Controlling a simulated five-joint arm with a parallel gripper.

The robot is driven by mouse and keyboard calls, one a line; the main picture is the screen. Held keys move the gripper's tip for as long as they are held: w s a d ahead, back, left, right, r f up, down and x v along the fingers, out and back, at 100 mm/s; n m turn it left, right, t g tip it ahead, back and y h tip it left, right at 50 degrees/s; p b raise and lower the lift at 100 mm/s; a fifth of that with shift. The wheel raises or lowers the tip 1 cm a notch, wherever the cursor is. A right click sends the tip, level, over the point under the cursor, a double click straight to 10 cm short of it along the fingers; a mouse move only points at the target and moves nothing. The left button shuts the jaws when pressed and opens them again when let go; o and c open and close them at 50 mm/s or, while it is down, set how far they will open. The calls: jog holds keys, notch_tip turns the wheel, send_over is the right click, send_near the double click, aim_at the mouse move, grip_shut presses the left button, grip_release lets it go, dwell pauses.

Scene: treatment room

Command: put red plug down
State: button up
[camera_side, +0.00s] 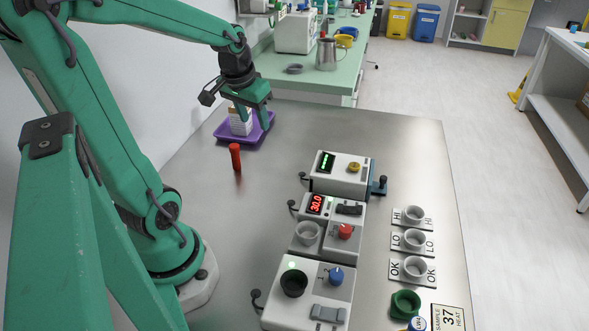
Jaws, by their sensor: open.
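The red plug (235,157) stands upright on the steel table, just in front of a purple tray (263,137). My gripper (249,118) is above the purple tray, behind the red plug and apart from it. Its jaws are open, with the fingers pointing down beside a white carton (240,124) in the tray. The fingers partly hide the carton, and I cannot tell whether they touch it.
Several grey devices with knobs and displays (340,175) stand in a row right of centre. Labelled cup holders (413,240) line the right side, with a green ring (405,304) near the front. The table between the plug and the devices is clear.

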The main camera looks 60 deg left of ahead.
jog(key=s+d+r+m+t+h, duration=0.1)
jog(key=s+d+r+m, duration=0.1)
jog(key=d, duration=0.6)
jog(key=s+d+r+m+t, duration=0.1)
jog(key=s+d+r+m, duration=0.1)
jog(key=d, duration=0.6)
jog(key=shift+s+d+r+m+t+h, duration=0.2)
jog(key=shift+d+r+m+t+h, duration=0.15)
jog(key=shift+m, duration=0.25)
jog(key=shift+a, duration=0.15)
